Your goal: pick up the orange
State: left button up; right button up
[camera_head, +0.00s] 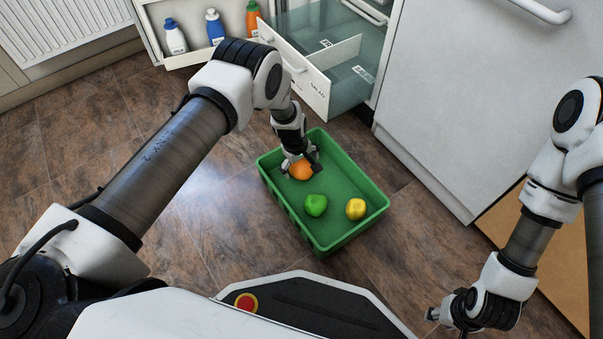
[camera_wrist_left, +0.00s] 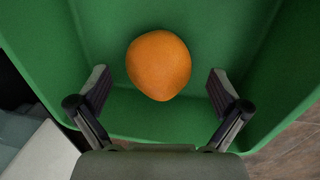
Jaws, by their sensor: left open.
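The orange (camera_head: 300,170) lies in the far part of a green crate (camera_head: 272,192) on the floor. In the left wrist view the orange (camera_wrist_left: 159,65) sits between and just beyond my two open fingers, with green crate wall around it. My left gripper (camera_head: 301,162) is above the orange inside the crate and partly covers it; it also shows in the left wrist view (camera_wrist_left: 156,90), with a gap on both sides of the fruit. My right gripper (camera_head: 447,318) is low at the right, away from the crate; its fingers are too small to judge.
A green fruit (camera_head: 316,205) and a yellow fruit (camera_head: 355,209) lie in the nearer part of the crate. The open fridge drawer (camera_head: 318,88) is just behind the crate, and the door shelf with bottles (camera_head: 175,38) is at upper left. Floor is clear left of the crate.

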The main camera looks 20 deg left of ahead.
aim_at(303, 170)
pick_arm(q)
jog(key=f, duration=0.1)
jog(key=f+b, duration=0.1)
jog(key=f, duration=0.1)
jog(key=shift+w+d+f, duration=0.15)
jog(key=shift+d+f, duration=0.05)
jog(key=shift+f, duration=0.1)
jog(key=shift+r, duration=0.2)
pick_arm(e)
notch_tip(303, 170, down, 3)
jog(key=shift+r, duration=0.2)
pick_arm(q)
jog(key=c, duration=1.3)
jog(key=shift+c, duration=0.2)
notch_tip(303, 170, up, 10)
jog(key=p, duration=0.6)
pick_arm(e)
notch_tip(303, 170, up, 6)
jog(key=shift+s+f, duration=0.1)
jog(key=shift+s, duration=0.05)
